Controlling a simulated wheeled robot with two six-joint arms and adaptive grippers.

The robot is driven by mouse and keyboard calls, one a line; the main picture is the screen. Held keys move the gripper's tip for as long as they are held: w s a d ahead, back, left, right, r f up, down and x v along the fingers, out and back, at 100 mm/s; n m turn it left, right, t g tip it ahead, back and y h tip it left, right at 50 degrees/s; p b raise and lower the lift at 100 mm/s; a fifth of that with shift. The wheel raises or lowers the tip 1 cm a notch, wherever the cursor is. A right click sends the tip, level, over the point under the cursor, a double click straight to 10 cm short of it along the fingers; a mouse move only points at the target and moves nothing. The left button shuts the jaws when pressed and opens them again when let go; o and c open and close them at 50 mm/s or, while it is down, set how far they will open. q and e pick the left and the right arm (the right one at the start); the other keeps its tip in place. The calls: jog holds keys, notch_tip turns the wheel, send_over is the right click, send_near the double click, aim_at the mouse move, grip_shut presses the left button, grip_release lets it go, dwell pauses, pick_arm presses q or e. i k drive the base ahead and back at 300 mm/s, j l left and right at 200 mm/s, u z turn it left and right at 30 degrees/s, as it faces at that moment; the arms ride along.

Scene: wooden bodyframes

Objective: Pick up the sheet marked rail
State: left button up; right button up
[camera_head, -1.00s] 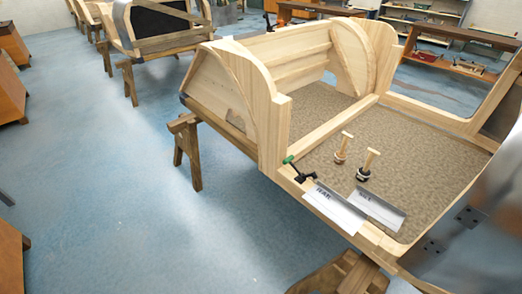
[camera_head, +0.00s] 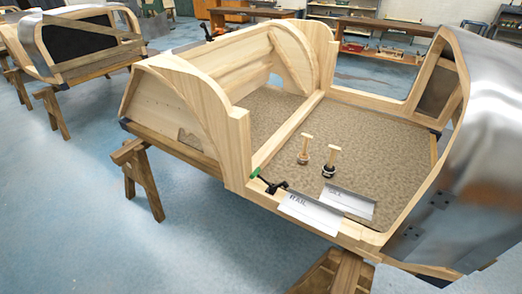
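A white sheet marked RAIL (camera_head: 308,215) lies on the near wooden rail of the bodyframe. It is tilted, with a dark grey strip along its upper edge. A second white sheet (camera_head: 346,203) with a similar grey strip lies just behind and to the right of it, and its marking is too small to read surely. Neither of my grippers is in view.
A clamp with a green handle (camera_head: 268,182) sits on the rail left of the sheets. Two wooden-handled tools (camera_head: 329,163) stand on the brown floor panel (camera_head: 375,140). A curved metal panel (camera_head: 475,150) rises at right. Trestles (camera_head: 140,175) support the frame.

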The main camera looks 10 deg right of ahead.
aim_at(331, 216)
jog(key=i+j+z, duration=0.3)
jog(key=j+z, duration=0.3)
jog(key=i+j+z, duration=0.3)
jog(key=j, duration=0.25)
jog(key=k+l, duration=0.05)
jog(key=k, duration=0.05)
